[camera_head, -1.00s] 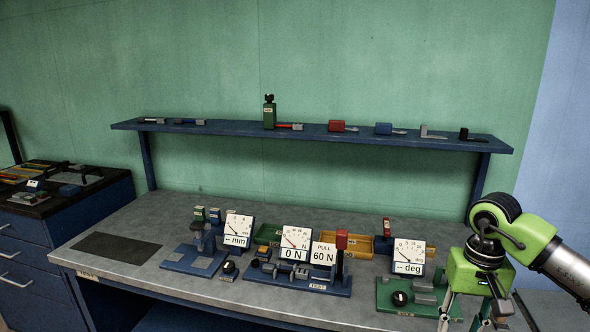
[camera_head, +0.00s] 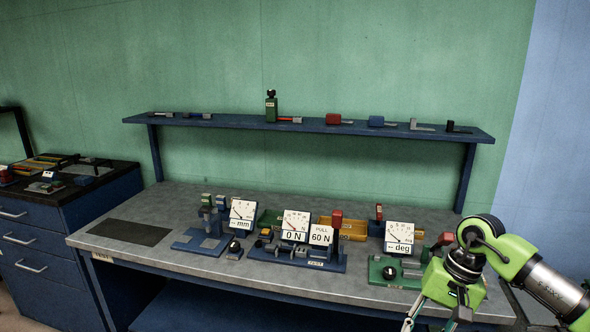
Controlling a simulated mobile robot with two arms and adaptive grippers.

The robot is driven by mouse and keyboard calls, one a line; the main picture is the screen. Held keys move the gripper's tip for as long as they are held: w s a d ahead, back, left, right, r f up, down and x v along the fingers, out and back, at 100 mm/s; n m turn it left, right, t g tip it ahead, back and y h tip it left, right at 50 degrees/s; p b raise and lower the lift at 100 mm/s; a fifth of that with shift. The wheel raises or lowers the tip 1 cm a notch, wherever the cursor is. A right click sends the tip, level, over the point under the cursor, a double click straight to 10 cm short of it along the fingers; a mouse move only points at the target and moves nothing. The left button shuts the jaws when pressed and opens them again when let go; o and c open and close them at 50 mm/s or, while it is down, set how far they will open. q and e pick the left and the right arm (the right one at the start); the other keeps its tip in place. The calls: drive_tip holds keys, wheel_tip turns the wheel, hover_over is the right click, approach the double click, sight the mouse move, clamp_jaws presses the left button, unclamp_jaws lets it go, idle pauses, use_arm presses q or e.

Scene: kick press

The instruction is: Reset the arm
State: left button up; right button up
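My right arm comes in from the right edge, and its green-bodied gripper (camera_head: 430,324) hangs at the bottom right, in front of the bench's right end. Its fingers run out of the bottom of the picture, so the fingertips and anything between them are hidden. My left gripper is not in view. No kick press can be made out here. I cannot tell which part the task means by the arm. On the bench stand a blue "mm" gauge fixture (camera_head: 200,242), a blue force fixture (camera_head: 300,257) reading 0 N beside a "PULL 60 N" sign (camera_head: 320,236), and a green "deg" gauge fixture (camera_head: 398,273).
The grey bench (camera_head: 180,191) has a dark mat (camera_head: 129,232) at its left. A blue shelf (camera_head: 350,130) above holds small tools. A yellow bin (camera_head: 353,230) stands behind the fixtures. A blue drawer cabinet (camera_head: 25,240) with loose items stands at the left.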

drive_tip(key=w+a+f+m+t+y, duration=0.2)
drive_tip(key=w+a+f+m+y, duration=0.15)
drive_tip(key=a+m+y, duration=0.4)
drive_tip(key=w+a+f+m+t+y, duration=0.2)
drive_tip(key=a+f+m+y, duration=0.2)
drive_tip(key=a+m, duration=0.6)
drive_tip(key=d+f+m+t+h, duration=0.3)
drive_tip(key=d+f+m+t, duration=0.1)
drive_tip(key=f+m, duration=0.7)
drive_tip(key=d+f+m+t+h, duration=0.45)
drive_tip(key=f+m, duration=0.45)
drive_tip(key=m, duration=0.4)
drive_tip(key=s+d+f+m+g+h, duration=0.2)
drive_tip(key=s+d+f+m+h, duration=0.15)
drive_tip(key=s+f+m, duration=0.55)
drive_tip(key=s+d+f+m+g+h, duration=0.2)
drive_tip(key=s+d+f+m, duration=0.25)
drive_tip(key=s+f, duration=0.8)
drive_tip(key=s+f+m+g+h, duration=0.1)
drive_tip(key=s+f+m+g, duration=0.2)
drive_tip(key=s, duration=1.1)
drive_tip(key=s+f+m+g, duration=0.4)
drive_tip(key=s+f+m, duration=0.2)
drive_tip(key=s, duration=0.9)
wheel_tip(320, 180, down, 3)
drive_tip(key=shift+s+a+r+m+h, duration=0.2)
drive_tip(key=shift+s+a+m+h, duration=0.15)
drive_tip(key=shift+a, duration=0.1)
